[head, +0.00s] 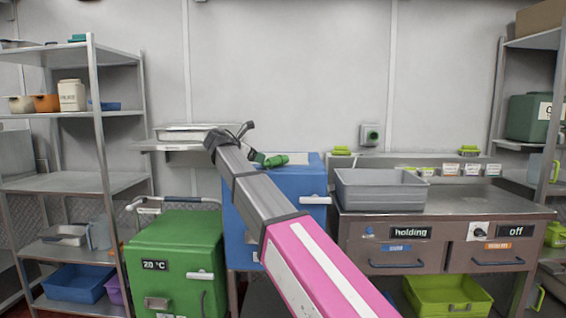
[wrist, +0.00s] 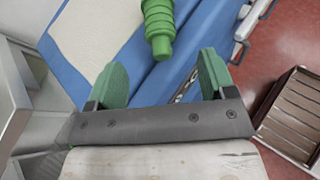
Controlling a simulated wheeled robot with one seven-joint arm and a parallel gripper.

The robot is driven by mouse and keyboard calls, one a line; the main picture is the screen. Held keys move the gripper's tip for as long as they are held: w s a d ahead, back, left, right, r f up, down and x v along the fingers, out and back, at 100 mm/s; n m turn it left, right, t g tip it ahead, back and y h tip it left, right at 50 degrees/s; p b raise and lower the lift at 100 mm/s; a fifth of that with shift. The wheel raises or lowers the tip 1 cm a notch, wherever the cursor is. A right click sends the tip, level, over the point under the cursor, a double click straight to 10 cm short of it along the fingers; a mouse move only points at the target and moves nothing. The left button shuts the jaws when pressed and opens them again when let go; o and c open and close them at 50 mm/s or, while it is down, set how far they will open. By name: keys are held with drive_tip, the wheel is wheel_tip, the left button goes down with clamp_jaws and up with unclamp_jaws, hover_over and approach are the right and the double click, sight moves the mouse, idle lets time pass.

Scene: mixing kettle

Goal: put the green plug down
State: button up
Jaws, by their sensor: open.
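The green plug (head: 277,160) lies on its side on top of the blue cabinet (head: 262,208), as far as I can tell. In the wrist view the stepped plug (wrist: 158,22) shows at the top edge, partly cut off, over the blue top. Its narrow end points toward my gripper (wrist: 162,78). My gripper is open, with its two green fingertips apart and nothing between them. The plug is just beyond the fingertips. In the head view my gripper (head: 250,141) is at the left side of the cabinet top, left of the plug.
A pale sheet (wrist: 98,32) lies on the blue top beside the plug. A green box (head: 175,262) marked 20 °C stands front left. A grey tray (head: 380,190) sits on the counter to the right. Metal shelves (head: 97,130) stand at the left.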

sight(269, 159)
drive_tip(key=x, duration=1)
drive_tip(key=shift+w+d, duration=0.25)
drive_tip(key=shift+w, duration=0.1)
drive_tip(key=c, duration=1.1)
drive_tip(key=shift+r, duration=0.15)
